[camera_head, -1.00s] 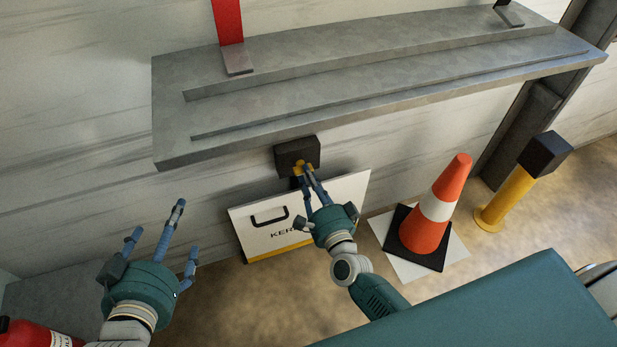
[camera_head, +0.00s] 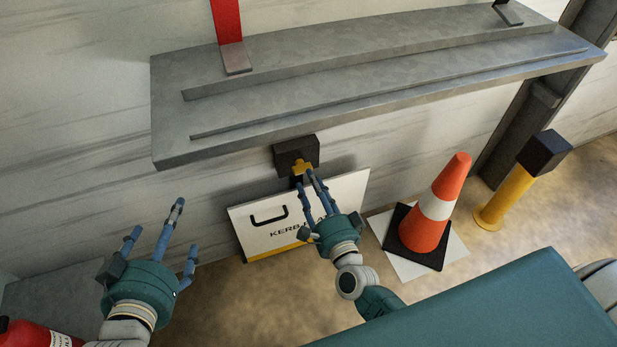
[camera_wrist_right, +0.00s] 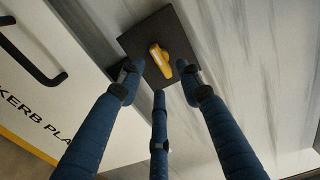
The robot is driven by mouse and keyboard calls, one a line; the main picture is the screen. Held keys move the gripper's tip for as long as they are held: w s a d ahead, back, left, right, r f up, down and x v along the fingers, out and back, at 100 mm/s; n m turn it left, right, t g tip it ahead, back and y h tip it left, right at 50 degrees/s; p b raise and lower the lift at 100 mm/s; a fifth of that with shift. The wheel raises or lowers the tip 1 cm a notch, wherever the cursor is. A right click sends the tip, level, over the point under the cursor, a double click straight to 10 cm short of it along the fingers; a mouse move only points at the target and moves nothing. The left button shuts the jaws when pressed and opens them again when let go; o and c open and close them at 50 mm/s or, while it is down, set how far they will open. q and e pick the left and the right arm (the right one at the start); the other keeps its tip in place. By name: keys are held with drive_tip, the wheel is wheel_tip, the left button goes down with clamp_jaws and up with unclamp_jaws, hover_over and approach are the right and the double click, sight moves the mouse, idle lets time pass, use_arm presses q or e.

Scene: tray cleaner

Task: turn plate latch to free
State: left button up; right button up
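The plate latch is a small yellow handle (camera_head: 302,167) on a black block (camera_head: 290,156) fixed to the wall below the grey shelf. In the right wrist view the yellow latch (camera_wrist_right: 160,60) stands near upright, tilted slightly, on its dark square base. The white kerb plate (camera_head: 262,233), with a black handle and yellow lower band, leans on the wall under the block. My right gripper (camera_head: 306,180) is just below the latch, fingers spread and empty. Its fingertips (camera_wrist_right: 160,72) sit around the latch's lower part in that view; contact cannot be told. My left gripper (camera_head: 165,224) is open and empty at lower left.
The grey shelf (camera_head: 230,130) overhangs the block. An orange cone (camera_head: 430,225) on a black base and a yellow post (camera_head: 508,195) stand to the right. A red cylinder (camera_head: 35,336) is at the lower left corner. A teal surface fills the lower right.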

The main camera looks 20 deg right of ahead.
drive_tip(key=s, duration=0.9)
drive_tip(key=shift+d, duration=0.15)
